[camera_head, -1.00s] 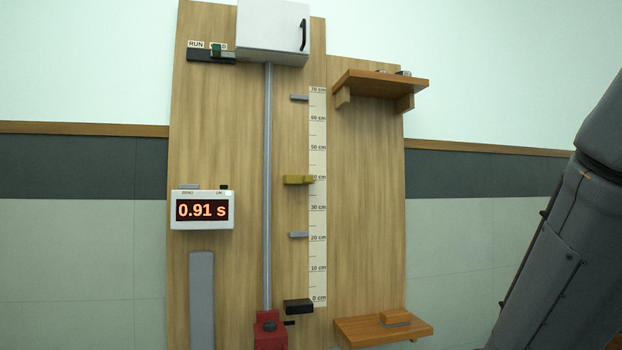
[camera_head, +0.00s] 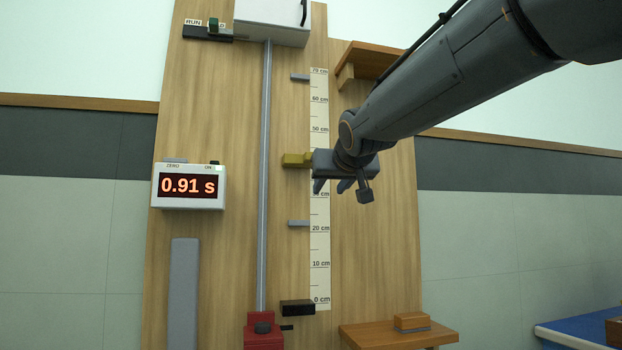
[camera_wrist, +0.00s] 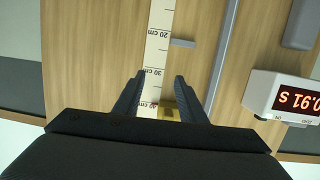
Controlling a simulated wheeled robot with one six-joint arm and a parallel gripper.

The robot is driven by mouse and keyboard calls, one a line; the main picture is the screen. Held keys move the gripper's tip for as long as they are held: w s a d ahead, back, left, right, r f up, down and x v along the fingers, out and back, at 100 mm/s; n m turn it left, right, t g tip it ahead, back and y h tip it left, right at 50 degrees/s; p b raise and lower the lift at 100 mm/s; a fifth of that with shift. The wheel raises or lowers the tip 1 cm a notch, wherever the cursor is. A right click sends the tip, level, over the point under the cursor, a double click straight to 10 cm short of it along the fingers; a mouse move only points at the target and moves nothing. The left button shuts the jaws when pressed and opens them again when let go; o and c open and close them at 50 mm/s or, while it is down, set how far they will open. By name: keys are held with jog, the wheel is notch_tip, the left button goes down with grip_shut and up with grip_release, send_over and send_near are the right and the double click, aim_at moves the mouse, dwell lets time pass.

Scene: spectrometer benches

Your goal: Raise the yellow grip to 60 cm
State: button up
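The yellow grip (camera_head: 297,160) sits on the board beside the vertical rod, at about the 40 cm level of the scale (camera_head: 320,250). My gripper (camera_head: 333,186) is in front of the scale, just right of the grip and slightly below it. In the wrist view, my gripper (camera_wrist: 160,76) has its two fingers apart, and the yellow grip (camera_wrist: 169,112) appears between them, near the palm. I cannot tell whether either finger touches it. The palm hides part of the grip in that view.
Grey pegs stand above (camera_head: 299,77) and below (camera_head: 298,223) the grip. A timer (camera_head: 189,187) reads 0.91 s at left. A wooden shelf (camera_head: 365,60) is upper right, partly behind my arm; another (camera_head: 400,334) is lower right. A blue bench (camera_head: 580,328) stands far right.

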aim_at(300, 159)
notch_tip(300, 159, up, 10)
jog(key=s+a+t+y+b, duration=0.2)
jog(key=a, duration=0.1)
jog(key=p+x, duration=0.2)
jog(key=x, duration=0.6)
jog(key=shift+d, duration=0.3)
jog(key=shift+r, duration=0.1)
jog(key=shift+c, duration=0.3)
grip_shut()
